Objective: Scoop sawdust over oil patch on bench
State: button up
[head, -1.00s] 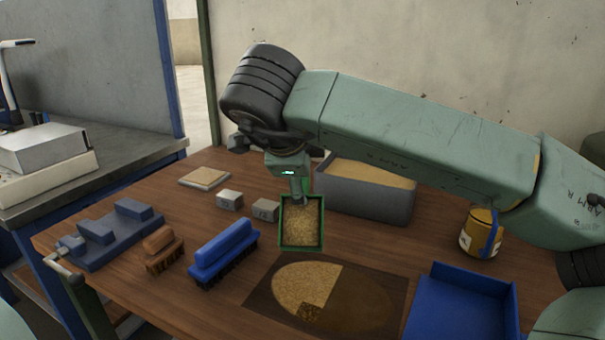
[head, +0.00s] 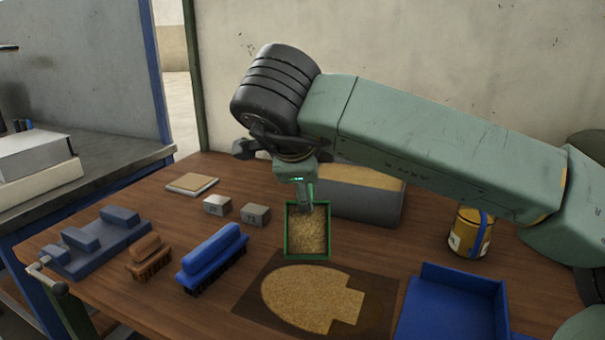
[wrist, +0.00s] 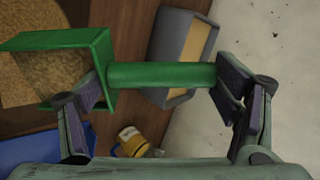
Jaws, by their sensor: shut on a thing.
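My gripper (wrist: 165,82) is shut on the handle of a green scoop (head: 307,231). In the wrist view the scoop (wrist: 95,50) lies across between my fingers, its handle (wrist: 165,75) running between them. The scoop holds sawdust and is above the bench, just behind the dark oil patch (head: 377,290). Sawdust (head: 305,295) covers the left and middle of the patch in a rounded shape with a squared extension on the right. Dark surface shows around it. A grey bin (head: 355,208) of sawdust stands behind the scoop, partly hidden by my arm.
A blue brush (head: 213,260), a brown brush (head: 149,258) and a blue vice (head: 95,245) are at the left. Two small grey blocks (head: 256,215) lie behind. A blue tray (head: 450,305) is right of the patch, with a yellow tin (head: 469,235) behind it.

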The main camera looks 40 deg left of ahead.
jog(key=shift+w+d, duration=0.2)
jog(key=shift+d, duration=0.45)
jog(key=shift+w+d, duration=0.15)
jog(key=shift+d, duration=0.5)
jog(key=shift+d, duration=0.1)
jog(key=shift+w+d+b, duration=0.15)
jog(key=shift+d+b, duration=0.05)
jog(key=shift+d, duration=0.4)
jog(key=shift+w+d+b, duration=0.15)
jog(key=shift+d+b, duration=0.05)
jog(key=shift+d, duration=0.4)
jog(key=shift+d, duration=0.1)
jog(key=shift+w+d, duration=0.15)
jog(key=shift+d, duration=0.45)
jog(key=shift+w+d, duration=0.15)
jog(key=shift+d, duration=0.45)
jog(key=shift+w+a+f+g+h+p, duration=0.65)
jog(key=shift+w+g+p, duration=0.2)
jog(key=shift+p, duration=0.55)
jog(key=shift+w+a+g+p, duration=0.15)
jog(key=shift+g+p, duration=0.1)
jog(key=shift+p, duration=0.3)
